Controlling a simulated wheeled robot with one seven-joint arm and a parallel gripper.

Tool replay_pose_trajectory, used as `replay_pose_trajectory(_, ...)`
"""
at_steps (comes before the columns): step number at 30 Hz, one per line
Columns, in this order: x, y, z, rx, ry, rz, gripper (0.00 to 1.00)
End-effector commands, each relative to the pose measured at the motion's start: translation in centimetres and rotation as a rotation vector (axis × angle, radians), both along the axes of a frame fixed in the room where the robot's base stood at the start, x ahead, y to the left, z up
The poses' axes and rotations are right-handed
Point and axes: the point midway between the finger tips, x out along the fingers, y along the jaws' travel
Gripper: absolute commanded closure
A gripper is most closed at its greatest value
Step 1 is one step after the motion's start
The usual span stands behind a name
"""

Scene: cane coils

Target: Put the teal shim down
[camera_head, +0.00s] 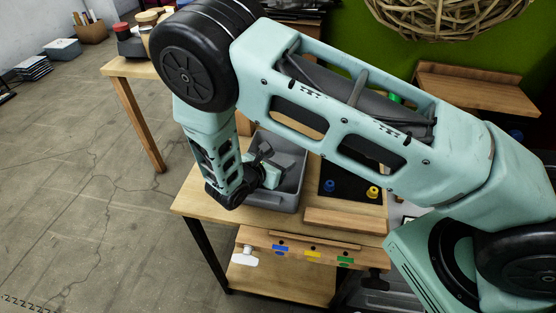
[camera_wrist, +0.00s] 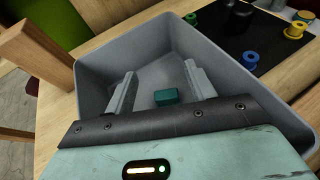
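The teal shim (camera_wrist: 166,97) is a small dark teal block on the floor of the grey bin in the wrist view. It lies between my two fingers as seen from the wrist, with a visible gap on each side. My gripper (camera_wrist: 160,70) is open and reaches down into the bin. In the head view my gripper (camera_head: 266,165) is inside the grey bin (camera_head: 287,203), and I cannot make out the shim there. The bin's walls (camera_wrist: 95,88) surround the fingers in the wrist view.
The bin stands on a wooden table (camera_head: 195,200). Right of it is a black mat (camera_head: 345,175) with a blue spool (camera_head: 328,185) and a yellow spool (camera_head: 373,191). A wooden block (camera_head: 345,220) lies at the front. A second table (camera_head: 130,66) stands behind left.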

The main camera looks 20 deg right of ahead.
Motion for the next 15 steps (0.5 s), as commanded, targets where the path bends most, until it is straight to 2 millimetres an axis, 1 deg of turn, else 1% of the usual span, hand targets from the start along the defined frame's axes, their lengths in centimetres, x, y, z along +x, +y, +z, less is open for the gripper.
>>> replay_pose_trajectory(8,0.0,0.0,0.1,0.0,0.0,0.0,0.46)
replay_pose_trajectory(11,0.0,0.0,0.7,0.0,0.0,0.0,0.46)
replay_pose_trajectory(14,0.0,0.0,1.9,0.0,-0.001,0.0,0.46)
replay_pose_trajectory(15,-0.4,0.9,1.4,0.002,-0.002,0.004,0.46)
